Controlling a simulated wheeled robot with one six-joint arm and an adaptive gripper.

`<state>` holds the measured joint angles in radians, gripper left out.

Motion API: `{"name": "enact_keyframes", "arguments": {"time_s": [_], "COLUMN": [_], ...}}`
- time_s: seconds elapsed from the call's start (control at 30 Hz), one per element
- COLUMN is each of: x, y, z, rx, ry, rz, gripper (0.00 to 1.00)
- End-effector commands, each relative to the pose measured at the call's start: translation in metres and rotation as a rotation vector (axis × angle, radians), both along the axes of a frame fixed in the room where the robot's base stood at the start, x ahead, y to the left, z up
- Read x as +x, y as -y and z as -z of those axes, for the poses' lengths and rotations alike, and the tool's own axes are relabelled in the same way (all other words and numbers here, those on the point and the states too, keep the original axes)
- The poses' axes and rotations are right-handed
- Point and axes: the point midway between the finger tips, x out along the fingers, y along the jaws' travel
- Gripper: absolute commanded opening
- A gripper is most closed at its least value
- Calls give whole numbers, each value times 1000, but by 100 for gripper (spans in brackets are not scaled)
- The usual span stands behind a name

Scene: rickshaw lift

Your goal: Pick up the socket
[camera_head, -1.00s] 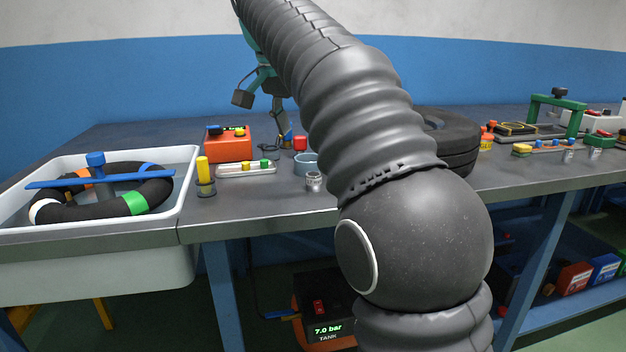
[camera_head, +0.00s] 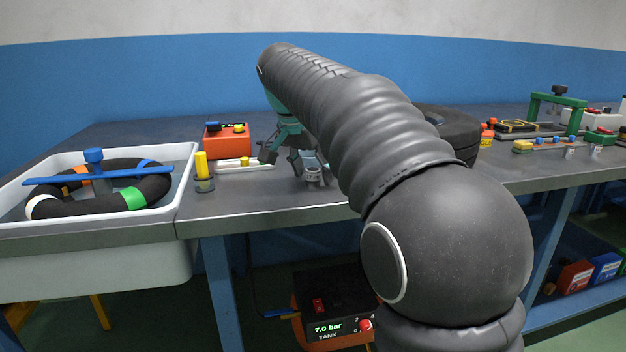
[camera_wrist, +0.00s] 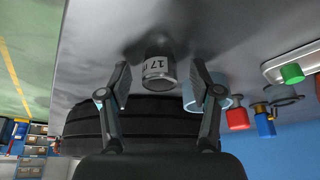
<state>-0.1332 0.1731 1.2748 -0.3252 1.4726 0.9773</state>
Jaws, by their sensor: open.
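The socket (camera_wrist: 158,66) is a short metal cylinder with a white band marked 17. In the wrist view it stands at upper middle, in line with the gap between my fingertips. In the head view the socket (camera_head: 314,177) is on the bench near its front edge. My gripper (camera_wrist: 161,82) is open, one finger on each side of the gap, with nothing held. In the head view my gripper (camera_head: 295,160) is low over the bench at the socket, partly hidden by my arm. I cannot tell whether the fingers touch the socket.
A yellow-topped cylinder (camera_head: 202,168) and a pale tray (camera_head: 232,166) stand left of the gripper. A light-blue ring (camera_wrist: 190,97) and red piece (camera_wrist: 238,119) are close to a finger. A black tyre (camera_wrist: 85,128) lies behind. A white basin (camera_head: 190,175) is far left.

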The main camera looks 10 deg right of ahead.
Motion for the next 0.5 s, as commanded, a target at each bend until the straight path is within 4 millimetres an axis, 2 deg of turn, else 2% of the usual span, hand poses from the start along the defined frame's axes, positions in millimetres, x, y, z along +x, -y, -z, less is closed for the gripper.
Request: {"name": "enact_keyframes", "arguments": {"time_s": [0.27,0.37,0.5], "x": [1,1,1], "y": [1,1,1], "z": [3,3,3], "rx": [0,0,0], "ry": [0,0,0], "rz": [0,0,0], "gripper": [64,41,6]}}
